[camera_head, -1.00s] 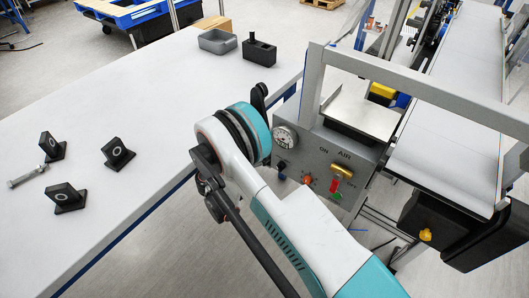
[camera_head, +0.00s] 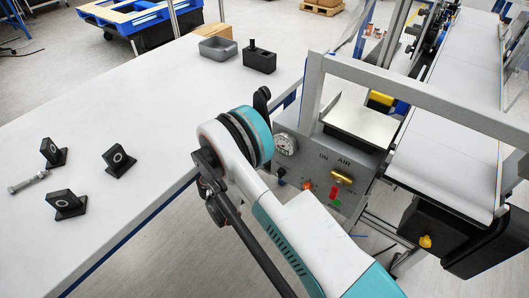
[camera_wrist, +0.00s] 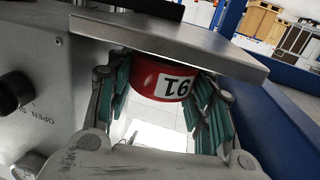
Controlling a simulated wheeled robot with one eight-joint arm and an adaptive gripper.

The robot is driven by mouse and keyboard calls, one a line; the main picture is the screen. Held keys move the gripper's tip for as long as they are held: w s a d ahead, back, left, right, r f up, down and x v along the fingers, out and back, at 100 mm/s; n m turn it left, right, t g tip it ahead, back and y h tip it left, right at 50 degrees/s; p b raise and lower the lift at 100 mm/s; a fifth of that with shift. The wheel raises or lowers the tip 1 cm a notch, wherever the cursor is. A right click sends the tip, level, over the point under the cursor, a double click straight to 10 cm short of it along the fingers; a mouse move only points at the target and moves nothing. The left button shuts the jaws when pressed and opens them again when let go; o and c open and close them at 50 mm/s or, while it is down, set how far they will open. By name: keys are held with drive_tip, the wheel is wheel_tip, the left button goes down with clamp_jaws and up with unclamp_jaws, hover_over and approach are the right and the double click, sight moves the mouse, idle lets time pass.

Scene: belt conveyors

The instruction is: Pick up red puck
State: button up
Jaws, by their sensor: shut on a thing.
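The red puck (camera_wrist: 158,79) bears a white label with a number and sits between my fingers in the wrist view. My gripper (camera_wrist: 163,84) is shut on it, with the green finger pads on either side. The top of the puck is hidden behind the edge of a metal plate (camera_wrist: 170,38). In the head view my arm covers my gripper, and I do not see the puck there.
A grey control box (camera_head: 330,165) with a gauge stands close to my arm, under a metal frame. A conveyor belt (camera_head: 450,140) runs at the right. The white table (camera_head: 150,100) holds several black brackets (camera_head: 117,158), a bolt, a grey tray (camera_head: 217,48) and a black block (camera_head: 260,57).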

drive_tip(key=s+f+p+v, duration=0.1)
drive_tip(key=f+p+v, duration=0.2)
drive_tip(key=v, duration=1.8)
drive_tip(key=shift+s+d, duration=0.1)
